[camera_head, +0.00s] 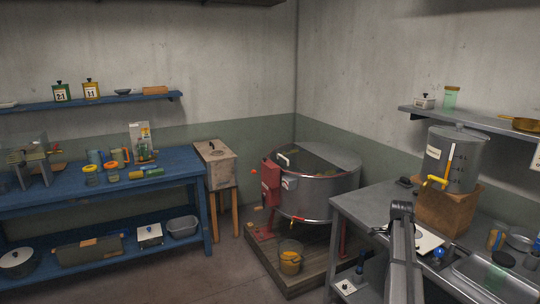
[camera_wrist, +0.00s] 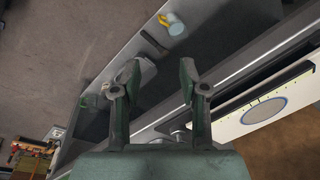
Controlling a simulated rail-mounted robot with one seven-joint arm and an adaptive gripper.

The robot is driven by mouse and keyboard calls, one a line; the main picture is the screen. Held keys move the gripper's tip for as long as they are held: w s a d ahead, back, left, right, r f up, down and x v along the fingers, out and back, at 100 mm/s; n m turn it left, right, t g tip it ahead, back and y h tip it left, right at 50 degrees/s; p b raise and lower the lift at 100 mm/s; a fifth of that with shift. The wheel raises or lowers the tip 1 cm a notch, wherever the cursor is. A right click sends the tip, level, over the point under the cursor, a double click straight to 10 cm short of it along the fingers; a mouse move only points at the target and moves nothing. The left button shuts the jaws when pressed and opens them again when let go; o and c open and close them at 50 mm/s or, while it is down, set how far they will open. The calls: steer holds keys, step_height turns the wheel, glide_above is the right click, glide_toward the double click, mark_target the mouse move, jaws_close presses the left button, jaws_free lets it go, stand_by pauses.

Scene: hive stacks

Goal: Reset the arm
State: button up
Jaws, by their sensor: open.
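My gripper (camera_wrist: 158,80) shows in the wrist view with its two dark green fingers spread apart. Nothing is between the fingertips. They hang over grey metal edges and a dark surface, and I cannot tell whether they touch anything. In the head view my arm rises at the lower right, in front of the grey metal table (camera_head: 365,212); I cannot make out the fingers there.
In the wrist view a white panel with a blue-ringed disc (camera_wrist: 264,110) lies right of the fingers. A yellow and pale blue item (camera_wrist: 173,24) lies beyond them. A tank (camera_head: 450,158) on a wooden block (camera_head: 447,210), a steel drum (camera_head: 318,195) and a blue bench (camera_head: 60,190) stand around.

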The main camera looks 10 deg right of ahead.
steer(key=s+a+f+n, duration=0.1)
steer(key=a+f+n, duration=0.25)
steer(key=a, duration=0.55)
steer(key=a+f+n, duration=0.3)
steer(key=a+f, duration=0.2)
steer(key=a, duration=0.4)
steer(key=s+a+f+n, duration=0.4)
steer(key=s+a+n, duration=0.2)
steer(key=a, duration=0.4)
steer(key=s+a+f+n+y, duration=0.1)
steer(key=s+a+f+n, duration=0.35)
steer(key=a, duration=0.65)
steer(key=s+a+f+n, duration=0.3)
steer(key=s+a+n, duration=0.3)
steer(key=s+a, duration=0.3)
steer(key=s+f+g, duration=0.2)
steer(key=s+f, duration=0.4)
steer(key=s, duration=0.3)
steer(key=s+f+g, duration=0.3)
steer(key=s+f, duration=0.3)
steer(key=s, duration=0.3)
steer(key=s+a+f+g, duration=0.1)
steer(key=s+f+g, duration=0.1)
steer(key=s+f, duration=0.4)
steer(key=s, duration=0.4)
steer(key=shift+g, duration=0.3)
steer(key=shift+f, duration=0.1)
